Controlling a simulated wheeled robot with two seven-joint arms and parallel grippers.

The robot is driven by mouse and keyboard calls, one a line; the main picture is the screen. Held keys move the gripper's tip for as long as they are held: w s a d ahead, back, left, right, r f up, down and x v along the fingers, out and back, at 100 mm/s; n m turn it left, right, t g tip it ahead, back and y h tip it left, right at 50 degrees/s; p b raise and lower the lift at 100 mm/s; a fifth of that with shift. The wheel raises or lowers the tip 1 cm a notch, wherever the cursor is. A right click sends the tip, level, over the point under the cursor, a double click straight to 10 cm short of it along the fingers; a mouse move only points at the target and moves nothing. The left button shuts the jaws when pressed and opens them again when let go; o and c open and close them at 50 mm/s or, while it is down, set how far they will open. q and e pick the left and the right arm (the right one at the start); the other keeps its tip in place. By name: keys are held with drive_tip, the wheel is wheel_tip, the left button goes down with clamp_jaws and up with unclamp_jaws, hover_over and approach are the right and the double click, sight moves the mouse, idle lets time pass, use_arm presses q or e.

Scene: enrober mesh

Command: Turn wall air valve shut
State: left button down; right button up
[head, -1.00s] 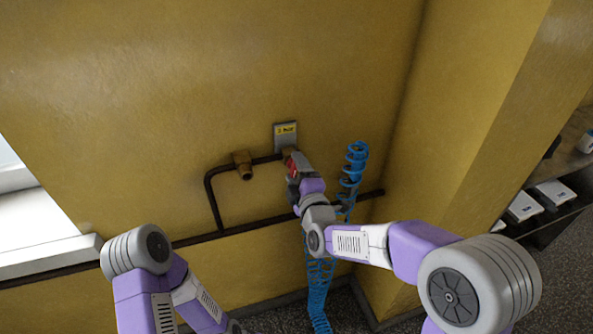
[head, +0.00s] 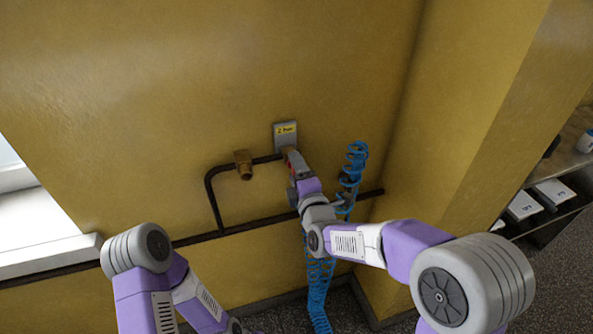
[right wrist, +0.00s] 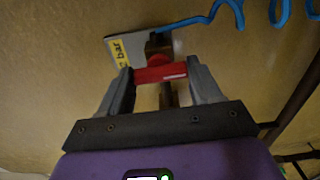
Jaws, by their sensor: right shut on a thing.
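The wall air valve has a red lever handle (right wrist: 160,74) on a brass body (right wrist: 158,47), in front of a grey plate with a yellow label (head: 285,134). In the right wrist view the handle lies crosswise between the fingers of my right gripper (right wrist: 160,82), which is shut on it. A dark pipe runs behind it, roughly square to the handle in the picture. In the head view my right gripper (head: 294,166) hides most of the valve. My left arm shows at lower left, but its gripper is out of the picture.
A brass fitting (head: 243,164) sits on the dark pipe (head: 213,200) left of the valve. A coiled blue hose (head: 354,160) hangs close to the right of my right gripper. A wall corner stands further right, with a shelf (head: 553,192) beyond it.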

drive_tip(key=o, duration=1.1)
drive_tip(key=shift+c, duration=0.2)
drive_tip(key=shift+s, duration=0.1)
drive_tip(key=p+v, duration=0.1)
drive_tip(key=v, duration=0.6)
drive_tip(key=shift+s, duration=0.15)
drive_tip(key=shift+d, duration=0.1)
